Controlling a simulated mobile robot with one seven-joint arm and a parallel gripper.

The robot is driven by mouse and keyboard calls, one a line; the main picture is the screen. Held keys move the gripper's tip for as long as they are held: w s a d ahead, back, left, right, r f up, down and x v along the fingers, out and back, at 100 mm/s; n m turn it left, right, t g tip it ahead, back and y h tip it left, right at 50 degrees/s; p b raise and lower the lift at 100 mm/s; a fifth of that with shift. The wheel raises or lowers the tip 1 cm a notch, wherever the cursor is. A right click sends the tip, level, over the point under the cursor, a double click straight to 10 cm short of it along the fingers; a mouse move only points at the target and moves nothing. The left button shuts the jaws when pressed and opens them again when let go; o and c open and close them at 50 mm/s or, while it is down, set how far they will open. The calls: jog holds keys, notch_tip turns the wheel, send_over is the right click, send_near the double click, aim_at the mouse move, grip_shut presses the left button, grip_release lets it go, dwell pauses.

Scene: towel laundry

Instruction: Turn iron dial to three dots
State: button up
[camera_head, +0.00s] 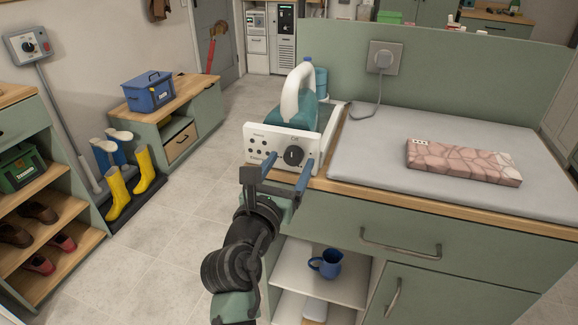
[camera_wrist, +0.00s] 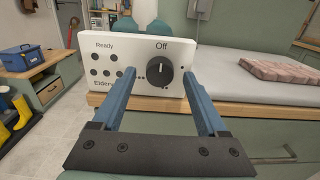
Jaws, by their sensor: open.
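The iron (camera_head: 303,108), teal with a white handle, stands on the counter's left end with its white control panel (camera_head: 258,137) facing me. The black dial (camera_wrist: 159,75) is on the right part of this panel. Its white pointer line is up, toward the word "Off". Small dots are printed around the dial; one group shows at its lower left, and the rest are partly hidden by my fingers. My gripper (camera_wrist: 160,78) is open, with one blue finger on each side of the dial and a gap between. I cannot tell whether the fingertips touch the panel.
A folded pinkish-brown patterned cloth (camera_head: 463,162) lies on the grey ironing mat (camera_head: 380,180). The iron's cord runs to a wall socket (camera_head: 383,58). A blue box (camera_head: 149,91) and yellow boots (camera_head: 130,182) are at left.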

jog(key=shift+w+d, duration=0.1)
jog(key=shift+w, duration=0.2)
grip_shut()
jog(key=shift+m, duration=0.3)
